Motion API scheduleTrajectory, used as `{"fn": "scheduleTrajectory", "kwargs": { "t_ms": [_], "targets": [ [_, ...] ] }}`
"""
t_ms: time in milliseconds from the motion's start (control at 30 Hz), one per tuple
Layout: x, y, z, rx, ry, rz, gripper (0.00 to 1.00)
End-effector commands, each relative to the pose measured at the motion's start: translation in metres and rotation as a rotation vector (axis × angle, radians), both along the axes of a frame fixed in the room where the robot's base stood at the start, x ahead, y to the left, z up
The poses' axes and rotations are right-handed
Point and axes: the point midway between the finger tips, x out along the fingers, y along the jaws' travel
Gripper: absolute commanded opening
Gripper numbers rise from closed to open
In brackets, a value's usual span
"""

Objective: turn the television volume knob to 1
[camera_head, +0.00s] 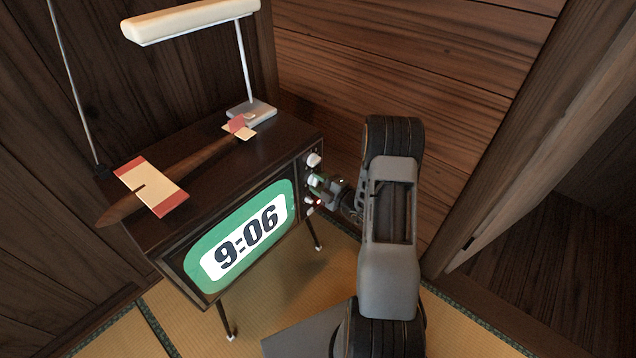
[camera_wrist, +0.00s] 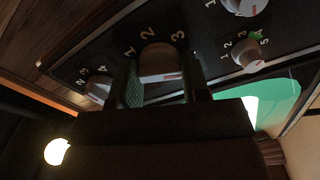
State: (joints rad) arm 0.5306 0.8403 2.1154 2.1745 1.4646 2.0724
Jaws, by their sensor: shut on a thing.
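The television (camera_head: 232,232) stands on thin legs with a column of white knobs on the right of its front; its screen shows 9:06. My gripper (camera_head: 322,186) is at this column. In the wrist view my gripper (camera_wrist: 162,82) has one finger on each side of a pale round knob (camera_wrist: 160,62) and is shut on it. The numbers 1, 2 and 3 show around this knob. No label naming it is readable, and its pointer setting is unclear. Another knob (camera_wrist: 98,88) is at left, and a smaller knob (camera_wrist: 250,58) with numbers up to 5 is at right.
A model airplane (camera_head: 152,187) and a white desk lamp (camera_head: 250,108) stand on top of the television. Another knob (camera_wrist: 243,5) is cut off at the wrist view's top. Wooden walls stand behind and to the right. Tatami floor (camera_head: 290,275) lies in front.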

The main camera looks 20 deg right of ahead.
Motion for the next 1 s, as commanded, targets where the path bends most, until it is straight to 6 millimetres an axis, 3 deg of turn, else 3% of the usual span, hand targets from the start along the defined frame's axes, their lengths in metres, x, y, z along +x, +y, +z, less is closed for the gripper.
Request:
{"fn": "scheduleTrajectory", "kwargs": {
  "t_ms": [467, 1000],
  "targets": [
    [-0.0003, 0.0000, 0.0000, -0.109, -0.049, 0.000, 0.19],
    [-0.0004, -0.0001, -0.0008, -0.562, -0.255, 0.000, 0.19]
  ]
}}
